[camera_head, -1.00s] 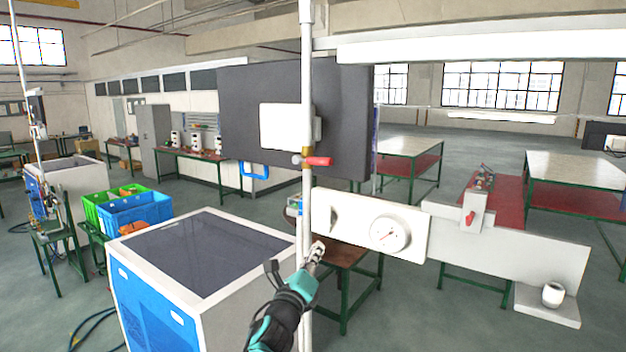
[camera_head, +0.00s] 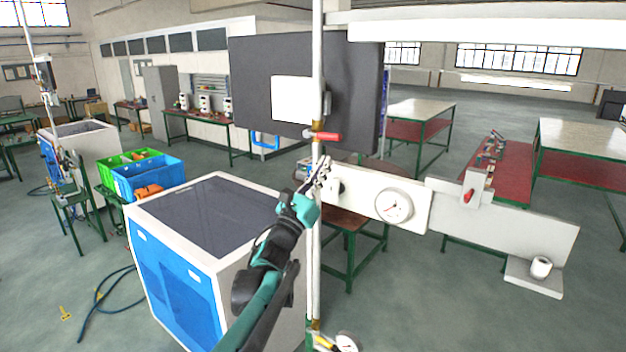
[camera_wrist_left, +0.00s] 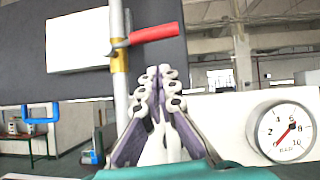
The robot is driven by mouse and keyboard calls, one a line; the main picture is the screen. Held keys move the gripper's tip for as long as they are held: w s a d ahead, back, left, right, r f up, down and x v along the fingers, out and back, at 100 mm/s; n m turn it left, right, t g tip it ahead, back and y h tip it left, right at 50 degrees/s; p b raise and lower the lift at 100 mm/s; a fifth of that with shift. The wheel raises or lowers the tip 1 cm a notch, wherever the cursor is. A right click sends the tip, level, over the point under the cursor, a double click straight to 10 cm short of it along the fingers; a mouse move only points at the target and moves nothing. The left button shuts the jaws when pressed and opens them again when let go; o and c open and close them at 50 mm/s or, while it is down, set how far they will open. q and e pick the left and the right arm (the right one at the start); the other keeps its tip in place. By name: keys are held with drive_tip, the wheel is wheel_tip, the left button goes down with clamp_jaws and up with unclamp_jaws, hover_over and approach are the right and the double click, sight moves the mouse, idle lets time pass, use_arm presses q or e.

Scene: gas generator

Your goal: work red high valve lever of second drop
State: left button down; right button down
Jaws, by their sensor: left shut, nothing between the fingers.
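The red valve lever (camera_head: 328,136) points right from a brass valve on the vertical white pipe (camera_head: 317,70). In the left wrist view the red lever (camera_wrist_left: 153,34) is above my fingertips, with the brass valve body (camera_wrist_left: 120,58) on the pipe to the left. My left gripper (camera_head: 323,163) is shut and empty, just below the lever and close to the pipe. In the left wrist view its fingers (camera_wrist_left: 160,72) are together, apart from the lever. My right gripper is not in view.
A dark panel (camera_head: 350,100) stands behind the pipe. A white board with a round gauge (camera_head: 394,206) is right of my gripper. A blue and white cabinet (camera_head: 200,215) stands left. Another small gauge (camera_head: 346,342) is low by the pipe.

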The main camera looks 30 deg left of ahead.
sight(323, 136)
use_arm(q)
drive_tip(key=r, duration=0.2)
drive_tip(key=r+p, duration=0.1)
drive_tip(key=shift+w+a+r, duration=0.15)
drive_tip(key=shift+w+r, duration=0.05)
drive_tip(key=shift+w, duration=0.05)
drive_tip(key=shift+w, duration=0.1)
